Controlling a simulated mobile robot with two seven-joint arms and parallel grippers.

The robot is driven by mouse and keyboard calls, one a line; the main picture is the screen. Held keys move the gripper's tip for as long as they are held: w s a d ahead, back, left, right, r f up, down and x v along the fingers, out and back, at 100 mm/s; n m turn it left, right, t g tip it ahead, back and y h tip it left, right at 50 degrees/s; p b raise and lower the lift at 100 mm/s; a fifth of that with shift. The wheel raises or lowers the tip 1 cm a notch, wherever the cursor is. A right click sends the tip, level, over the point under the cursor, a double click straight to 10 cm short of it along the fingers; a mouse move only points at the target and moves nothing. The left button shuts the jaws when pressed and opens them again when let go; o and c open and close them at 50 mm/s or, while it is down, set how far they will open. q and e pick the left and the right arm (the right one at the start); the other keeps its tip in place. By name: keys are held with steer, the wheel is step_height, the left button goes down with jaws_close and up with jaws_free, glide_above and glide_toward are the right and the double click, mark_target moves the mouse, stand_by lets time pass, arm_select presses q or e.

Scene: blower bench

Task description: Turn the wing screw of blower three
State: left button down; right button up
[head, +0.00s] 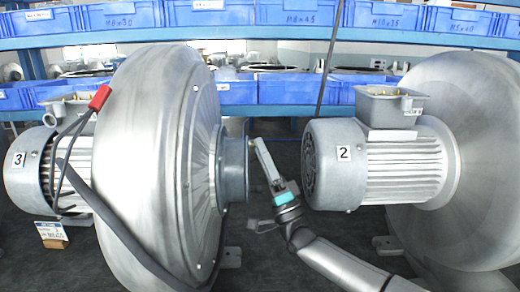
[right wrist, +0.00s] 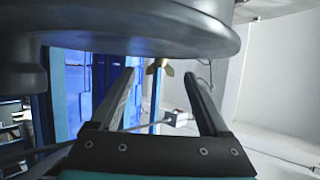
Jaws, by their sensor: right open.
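Blower three (head: 150,150) is the large metal blower on the left, with a "3" label on its motor (head: 18,160). Its grey outlet flange (head: 234,170) faces right. My right gripper (head: 258,143) is beside this flange, fingers pointing up. In the right wrist view a small brass wing screw (right wrist: 157,66) sticks out below the rim of a grey round part (right wrist: 150,30). It appears between the tips of my open right gripper (right wrist: 159,74), apparently beyond them; contact cannot be made out. I cannot make out the screw in the head view. My left gripper is not in view.
Blower two (head: 370,165) stands close on the right, leaving a narrow gap around my right arm. A dark cable with a red piece (head: 99,97) hangs over blower three. Shelves with blue bins (head: 295,18) are behind.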

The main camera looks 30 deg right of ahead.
steer(key=shift+w+r, duration=0.45)
steer(key=shift+r, duration=0.05)
steer(key=shift+c, duration=0.3)
jaws_close()
